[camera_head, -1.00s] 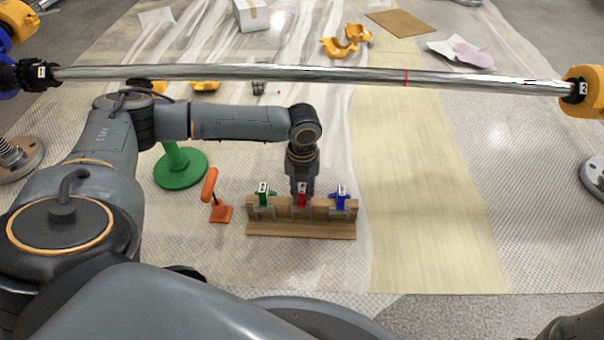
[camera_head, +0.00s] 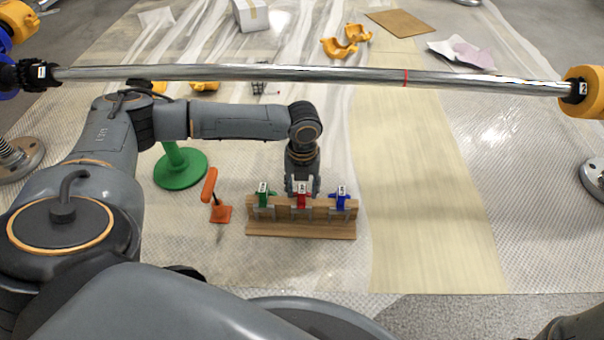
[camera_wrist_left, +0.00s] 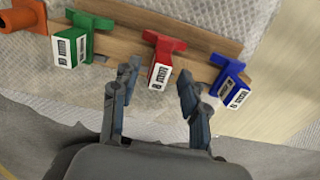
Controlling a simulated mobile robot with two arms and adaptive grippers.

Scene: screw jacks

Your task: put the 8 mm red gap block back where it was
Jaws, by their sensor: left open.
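The red gap block (camera_head: 301,199) sits upright in the middle slot of a wooden rack (camera_head: 300,231). The green block (camera_head: 264,200) is on its left and the blue block (camera_head: 341,203) on its right. My left gripper (camera_head: 303,191) is open just behind the red block. In the left wrist view, the red block (camera_wrist_left: 162,60) lies between and just beyond the open fingertips (camera_wrist_left: 159,76), with nothing held. The green block (camera_wrist_left: 85,38) and the blue block (camera_wrist_left: 229,83) are outside the fingers. My right gripper is not in view.
An orange lever tool (camera_head: 212,198) stands close to the rack's left. A green round-based stand (camera_head: 180,170) is behind it. A long metal bar (camera_head: 300,75) spans the view beyond my arm. The floor right of the rack is clear.

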